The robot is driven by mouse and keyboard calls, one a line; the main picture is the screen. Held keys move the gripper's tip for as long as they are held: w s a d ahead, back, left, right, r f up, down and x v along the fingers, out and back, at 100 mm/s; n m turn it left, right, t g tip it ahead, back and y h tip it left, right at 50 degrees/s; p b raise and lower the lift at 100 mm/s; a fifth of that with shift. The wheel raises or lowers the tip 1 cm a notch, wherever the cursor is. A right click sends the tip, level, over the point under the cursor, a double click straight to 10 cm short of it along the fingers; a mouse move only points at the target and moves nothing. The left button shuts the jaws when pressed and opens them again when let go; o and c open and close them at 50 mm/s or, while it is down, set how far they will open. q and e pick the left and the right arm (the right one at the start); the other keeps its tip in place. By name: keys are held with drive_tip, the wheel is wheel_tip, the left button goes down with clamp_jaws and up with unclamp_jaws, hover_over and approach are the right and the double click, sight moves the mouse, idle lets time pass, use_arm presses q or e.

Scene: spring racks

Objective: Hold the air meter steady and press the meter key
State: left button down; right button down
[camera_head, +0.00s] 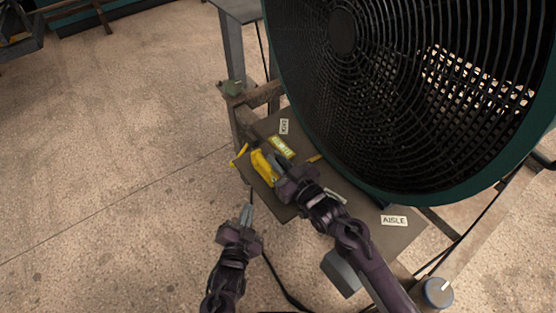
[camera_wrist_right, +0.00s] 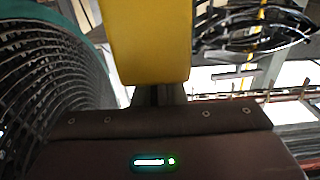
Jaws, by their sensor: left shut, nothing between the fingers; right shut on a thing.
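The yellow air meter (camera_head: 264,168) is at the left end of a small dark shelf in the head view. My right gripper (camera_head: 277,165) is shut on it. In the right wrist view the yellow meter (camera_wrist_right: 148,40) stands upright above the gripper body, and the fingers below it are mostly hidden. My left gripper (camera_head: 246,210) is shut and empty, below and left of the meter, apart from it and off the shelf's edge. The meter key cannot be made out in either view.
A large round fan (camera_head: 400,90) with a dark grille stands right behind the shelf (camera_head: 350,212). Labels lie on the shelf, including one reading AISLE (camera_head: 394,220) and a yellow one (camera_head: 281,147). A blue-topped can (camera_head: 438,292) is at lower right. Open floor lies left.

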drive_tip(key=c, duration=1.4)
unclamp_jaws()
